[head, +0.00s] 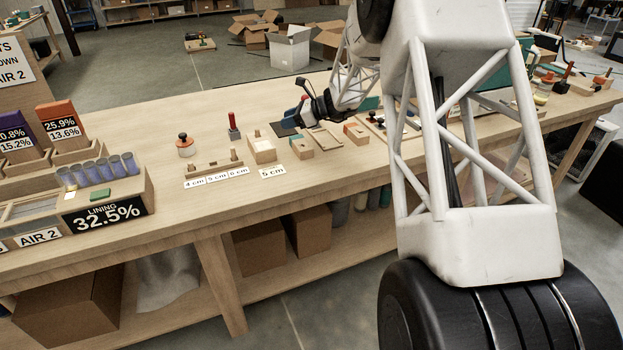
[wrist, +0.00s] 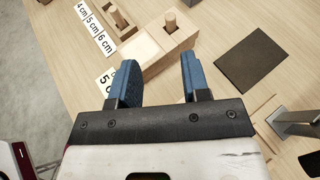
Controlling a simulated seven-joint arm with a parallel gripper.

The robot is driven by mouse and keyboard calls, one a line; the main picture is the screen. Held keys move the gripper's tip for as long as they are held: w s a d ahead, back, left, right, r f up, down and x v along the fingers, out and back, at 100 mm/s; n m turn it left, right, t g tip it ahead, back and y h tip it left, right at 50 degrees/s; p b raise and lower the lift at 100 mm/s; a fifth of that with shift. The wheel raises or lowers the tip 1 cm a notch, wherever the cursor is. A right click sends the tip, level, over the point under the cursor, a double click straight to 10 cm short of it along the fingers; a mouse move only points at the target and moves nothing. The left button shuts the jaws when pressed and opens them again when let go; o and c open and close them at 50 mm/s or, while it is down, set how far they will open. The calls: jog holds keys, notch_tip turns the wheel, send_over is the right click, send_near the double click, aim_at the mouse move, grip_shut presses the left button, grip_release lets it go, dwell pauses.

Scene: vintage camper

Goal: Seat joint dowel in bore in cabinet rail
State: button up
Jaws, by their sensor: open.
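A pale wooden block (head: 263,153), which I take for the cabinet rail, stands on the bench behind a 5 cm label (head: 272,172). A short round dowel (head: 257,133) stands upright at its back; how deep it sits I cannot tell. In the wrist view the block (wrist: 146,52) and the dowel (wrist: 170,23) lie just beyond my fingertips. My gripper (wrist: 158,68) is open, its two blue fingers apart with nothing between them. In the head view my gripper (head: 291,115) is to the right of the block, near a dark mat (head: 284,129).
A dowel rack (head: 213,171) labelled 4, 5 and 6 cm holds a dowel near each end. Small wooden blocks (head: 302,149) lie to the right. Bare bench lies left of the jar.

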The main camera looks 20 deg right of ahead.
jog(key=s+a+r+n+g+h, duration=0.15)
jog(key=s+a+r+n, duration=0.25)
jog(key=s, duration=0.4)
jog(key=s+a+r+n+g+h, duration=0.1)
jog(key=s+a+r+n+g, duration=0.15)
jog(key=s+a+n, duration=0.4)
jog(key=s+a+r+n+g+h, duration=0.1)
jog(key=s+a+r+h, duration=0.3)
jog(key=s, duration=0.6)
jog(key=s+n+h, duration=0.4)
jog(key=s+n, duration=0.8)
jog(key=s, duration=1.8)
jog(key=shift+d+h, duration=0.35)
jog(key=shift+s+n, duration=0.1)
jog(key=shift+n, duration=0.15)
